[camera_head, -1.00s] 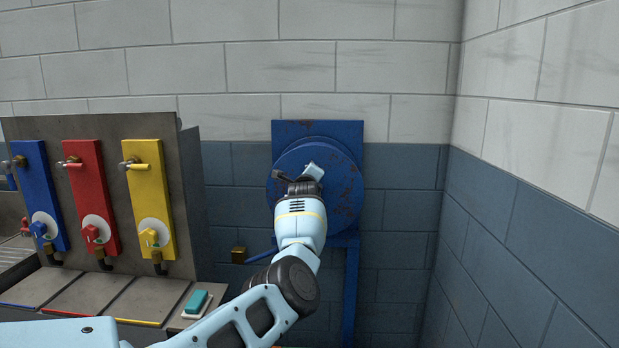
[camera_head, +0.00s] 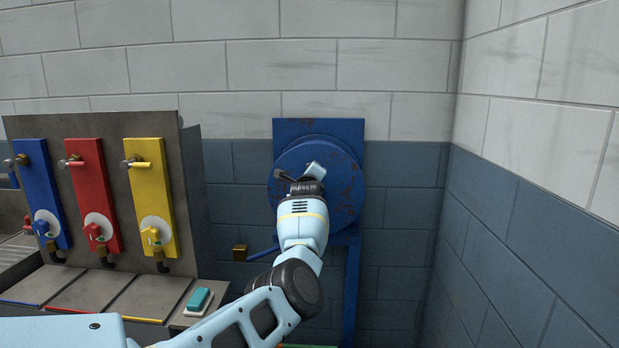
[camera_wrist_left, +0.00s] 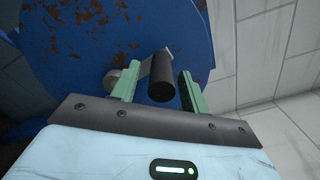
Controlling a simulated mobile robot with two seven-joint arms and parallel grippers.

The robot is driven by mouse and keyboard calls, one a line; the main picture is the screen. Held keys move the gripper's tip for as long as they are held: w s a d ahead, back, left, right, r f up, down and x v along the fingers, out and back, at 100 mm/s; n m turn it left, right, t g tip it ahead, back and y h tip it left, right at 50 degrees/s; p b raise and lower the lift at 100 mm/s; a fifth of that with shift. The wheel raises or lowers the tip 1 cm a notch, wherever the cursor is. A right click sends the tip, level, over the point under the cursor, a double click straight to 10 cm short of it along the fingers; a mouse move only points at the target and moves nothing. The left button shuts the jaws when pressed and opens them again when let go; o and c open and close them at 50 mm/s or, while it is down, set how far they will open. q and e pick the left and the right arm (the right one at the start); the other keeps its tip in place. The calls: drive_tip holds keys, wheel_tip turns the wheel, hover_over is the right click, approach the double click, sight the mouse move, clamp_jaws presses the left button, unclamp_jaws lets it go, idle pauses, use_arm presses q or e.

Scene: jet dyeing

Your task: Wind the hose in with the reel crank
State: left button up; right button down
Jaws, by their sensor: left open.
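The hose reel is a blue, rust-spotted disc (camera_head: 345,190) on a blue plate on the back wall, and it fills the top of the left wrist view (camera_wrist_left: 70,40). Its crank has a grey arm and a black cylindrical handle (camera_wrist_left: 161,80). My left gripper (camera_wrist_left: 159,88) is open. Its green fingers stand on either side of the handle, which shows between them with gaps. In the head view my left arm covers the reel's lower middle and hides most of the crank. No hose is clearly visible. My right gripper is not in view.
At left stands a grey station with blue (camera_head: 41,195), red (camera_head: 92,195) and yellow (camera_head: 151,195) valve panels. A teal block (camera_head: 199,299) lies on its right end. A blue bar with a brass block (camera_head: 240,252) juts below the reel. A tiled wall (camera_head: 540,220) closes the right side.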

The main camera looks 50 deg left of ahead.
use_arm(q)
drive_tip(key=shift+s+d+r, duration=0.2)
drive_tip(key=shift+s+r, duration=0.05)
drive_tip(key=shift+s, duration=0.05)
drive_tip(key=p+v, duration=0.2)
drive_tip(key=v, duration=0.4)
drive_tip(key=shift+d+p, duration=0.35)
drive_tip(key=shift+p, duration=0.05)
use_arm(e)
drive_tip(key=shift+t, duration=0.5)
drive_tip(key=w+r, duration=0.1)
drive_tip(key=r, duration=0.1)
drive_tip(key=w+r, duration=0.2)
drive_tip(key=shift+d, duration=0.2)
use_arm(q)
drive_tip(key=shift+s+f, duration=0.1)
drive_tip(key=shift+f, duration=0.05)
